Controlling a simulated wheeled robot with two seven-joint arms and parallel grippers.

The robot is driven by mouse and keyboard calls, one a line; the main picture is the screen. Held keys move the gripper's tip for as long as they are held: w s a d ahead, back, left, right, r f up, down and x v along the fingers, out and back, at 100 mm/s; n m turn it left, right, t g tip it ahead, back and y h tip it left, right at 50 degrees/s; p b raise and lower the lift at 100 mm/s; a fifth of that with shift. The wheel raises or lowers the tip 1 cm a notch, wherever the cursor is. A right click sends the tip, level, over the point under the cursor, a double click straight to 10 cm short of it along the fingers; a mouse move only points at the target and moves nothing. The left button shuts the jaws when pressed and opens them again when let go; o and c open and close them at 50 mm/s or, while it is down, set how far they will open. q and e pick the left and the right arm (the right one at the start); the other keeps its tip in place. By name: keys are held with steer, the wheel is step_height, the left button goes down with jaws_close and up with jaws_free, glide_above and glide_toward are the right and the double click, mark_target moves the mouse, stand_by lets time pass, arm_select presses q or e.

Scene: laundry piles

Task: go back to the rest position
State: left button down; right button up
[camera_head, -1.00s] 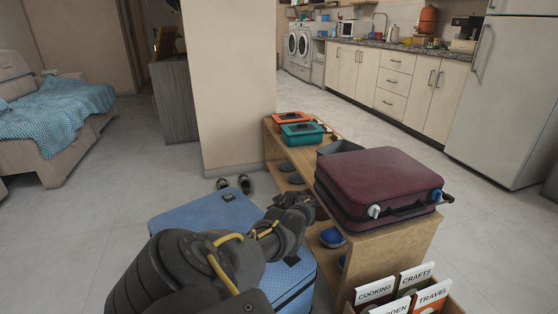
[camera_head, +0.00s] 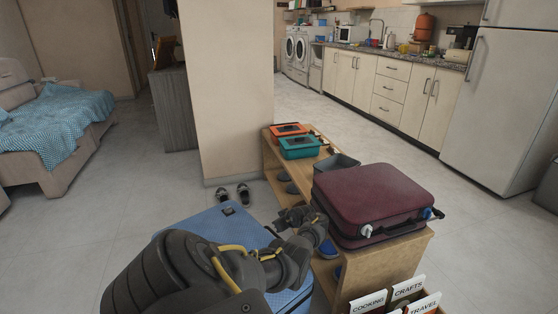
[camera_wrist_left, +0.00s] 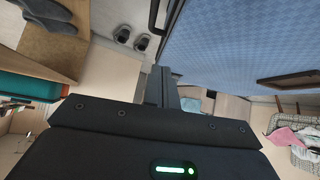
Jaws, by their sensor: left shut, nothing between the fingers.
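My left arm comes in from the bottom left in the head view. Its gripper (camera_head: 303,218) is above the blue suitcase (camera_head: 205,232), just left of the dark red suitcase (camera_head: 370,198) on the wooden shelf bench (camera_head: 405,262). The fingertips are hard to make out in the head view. In the left wrist view the gripper's fingers (camera_wrist_left: 166,86) are together with nothing between them. The blue suitcase (camera_wrist_left: 235,45) fills the upper right there, apart from the fingers. My right gripper is in neither view.
Orange (camera_head: 287,130) and teal (camera_head: 300,146) boxes and a grey bin (camera_head: 337,165) sit on the bench. Labelled files (camera_head: 408,288) stand at the lower right. Dark shoes (camera_head: 233,195) lie by the pillar (camera_head: 225,85). Floor is clear left, toward the sofa (camera_head: 70,160).

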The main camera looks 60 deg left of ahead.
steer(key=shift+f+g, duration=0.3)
